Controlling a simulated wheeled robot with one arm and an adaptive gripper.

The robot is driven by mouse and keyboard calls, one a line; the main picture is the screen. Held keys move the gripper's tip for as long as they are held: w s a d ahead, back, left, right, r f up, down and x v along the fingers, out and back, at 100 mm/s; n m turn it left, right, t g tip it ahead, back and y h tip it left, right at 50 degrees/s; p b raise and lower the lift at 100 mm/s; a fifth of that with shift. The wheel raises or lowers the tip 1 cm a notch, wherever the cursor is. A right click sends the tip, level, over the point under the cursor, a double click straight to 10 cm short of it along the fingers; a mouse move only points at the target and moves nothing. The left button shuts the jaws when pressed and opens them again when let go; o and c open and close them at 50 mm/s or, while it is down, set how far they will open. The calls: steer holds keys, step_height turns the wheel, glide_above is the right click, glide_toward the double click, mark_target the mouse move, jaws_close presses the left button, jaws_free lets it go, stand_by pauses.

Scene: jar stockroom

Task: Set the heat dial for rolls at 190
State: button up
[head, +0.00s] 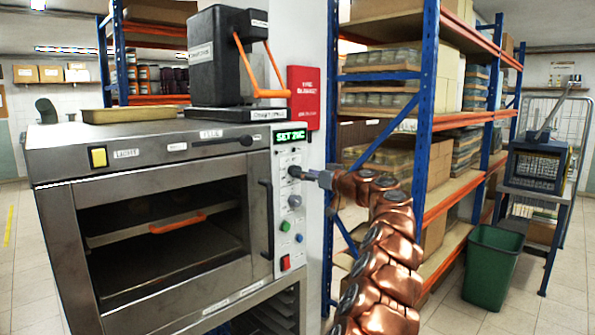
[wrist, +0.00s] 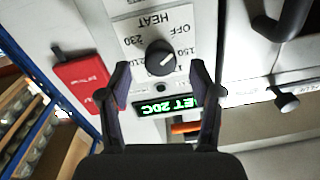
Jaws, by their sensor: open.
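The oven's heat dial (wrist: 160,57) is a round black knob with a pale pointer mark, on a white plate lettered HEAT, OFF, 110, 150 and 230. The wrist view shows it upside down. In the head view the dial (head: 295,172) is on the oven's right-hand control panel. My gripper (head: 316,176) is in front of it. In the wrist view my gripper (wrist: 154,82) is open, one finger to each side below the dial, with no clear contact. The green display (wrist: 166,106) seems to read SET 20C, partly hidden by a finger; it also shows in the head view (head: 291,136).
The steel oven (head: 165,215) has a glass door with an orange-handled rack inside. Below the dial are a green button (head: 284,226) and a red switch (head: 285,263). Blue-orange shelving (head: 427,120) stands close on the right.

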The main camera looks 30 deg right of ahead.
steer(key=shift+p+x, duration=0.6)
steer(key=shift+x, duration=1.25)
steer(key=c, duration=1.1)
